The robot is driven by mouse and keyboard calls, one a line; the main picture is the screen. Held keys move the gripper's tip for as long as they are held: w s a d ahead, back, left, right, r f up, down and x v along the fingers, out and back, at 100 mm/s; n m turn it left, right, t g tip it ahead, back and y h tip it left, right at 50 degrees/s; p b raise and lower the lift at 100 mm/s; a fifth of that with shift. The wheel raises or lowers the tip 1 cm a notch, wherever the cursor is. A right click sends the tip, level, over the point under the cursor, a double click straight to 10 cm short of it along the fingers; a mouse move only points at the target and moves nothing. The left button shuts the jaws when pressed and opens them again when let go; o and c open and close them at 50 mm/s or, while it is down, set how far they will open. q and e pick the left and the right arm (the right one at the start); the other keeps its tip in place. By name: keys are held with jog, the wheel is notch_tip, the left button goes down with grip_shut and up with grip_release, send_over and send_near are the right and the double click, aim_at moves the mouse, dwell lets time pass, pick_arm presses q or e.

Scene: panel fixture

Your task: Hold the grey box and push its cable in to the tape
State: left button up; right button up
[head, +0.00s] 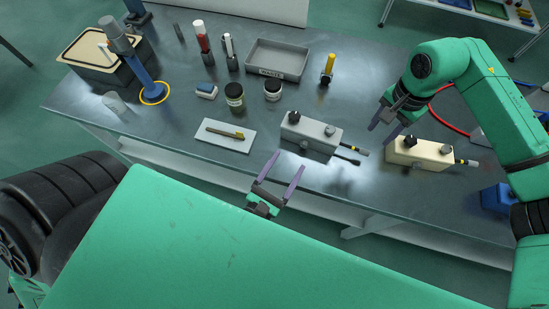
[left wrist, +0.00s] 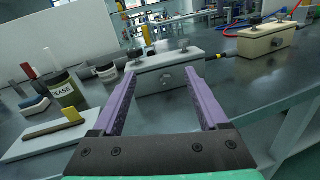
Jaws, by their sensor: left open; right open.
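The grey box (head: 318,137) stands on the bench, with a dark knob and a grey knob on top. It also shows in the left wrist view (left wrist: 150,82), ahead of the fingers. A short cable (head: 350,147) with a yellow tape band (head: 361,151) sticks out at its right end; how deep it sits I cannot tell. My left gripper (head: 290,160) is open and empty at the front edge, on the near side of the box and apart from it. My right gripper (head: 381,133) is open and empty, between the grey box and a cream box.
The cream box (head: 419,153) with its own cable stands to the right. A white board with a brush (head: 224,136) lies to the left. Jars (head: 273,90), a grey tray (head: 277,60) and a yellow-handled tool (head: 327,69) stand behind. A blue block (head: 496,198) is far right.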

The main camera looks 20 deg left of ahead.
aim_at(292, 121)
pick_arm(q)
jog(key=a+n+y, duration=0.1)
jog(key=a+n, duration=0.1)
jog(key=a+n+y, duration=0.1)
jog(key=shift+w+a+r+y, duration=0.15)
jog(key=shift+w+r+y, duration=0.15)
jog(key=shift+w, duration=0.05)
jog(key=w, duration=1.4)
jog(key=shift+w, duration=0.15)
grip_shut()
